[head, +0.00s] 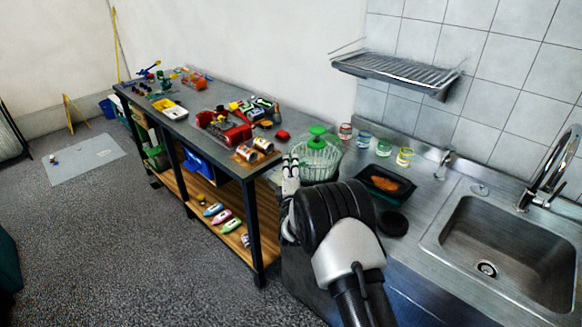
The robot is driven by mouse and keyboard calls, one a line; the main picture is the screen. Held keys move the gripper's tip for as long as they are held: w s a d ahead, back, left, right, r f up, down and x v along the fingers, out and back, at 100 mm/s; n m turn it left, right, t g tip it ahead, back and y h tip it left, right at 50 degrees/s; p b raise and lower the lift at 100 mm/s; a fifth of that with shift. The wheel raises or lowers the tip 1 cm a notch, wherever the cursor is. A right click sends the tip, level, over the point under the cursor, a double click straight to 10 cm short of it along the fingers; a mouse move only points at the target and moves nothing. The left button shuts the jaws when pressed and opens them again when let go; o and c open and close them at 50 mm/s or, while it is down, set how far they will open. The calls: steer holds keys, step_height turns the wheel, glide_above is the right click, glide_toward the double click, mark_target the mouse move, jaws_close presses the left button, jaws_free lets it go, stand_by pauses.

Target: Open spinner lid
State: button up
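The salad spinner (312,162) is a clear bowl with a green knob on its lid (318,139). It stands at the left end of the metal counter, beside the workbench. The lid appears to sit on the bowl. My gripper (291,160) is just left of the spinner, close to its rim. I cannot tell whether it touches the bowl. The fingers are small and seen from behind, so their opening is unclear. My arm hides the lower front of the spinner.
Several coloured-banded glasses (363,139) stand right of the spinner against the wall. A black tray (385,186) with orange food and a dark round object (392,223) lie in front. The sink (510,245) is at right. The workbench (170,125) at left holds toys and red bins.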

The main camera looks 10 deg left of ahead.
jaws_close()
stand_by(0.5)
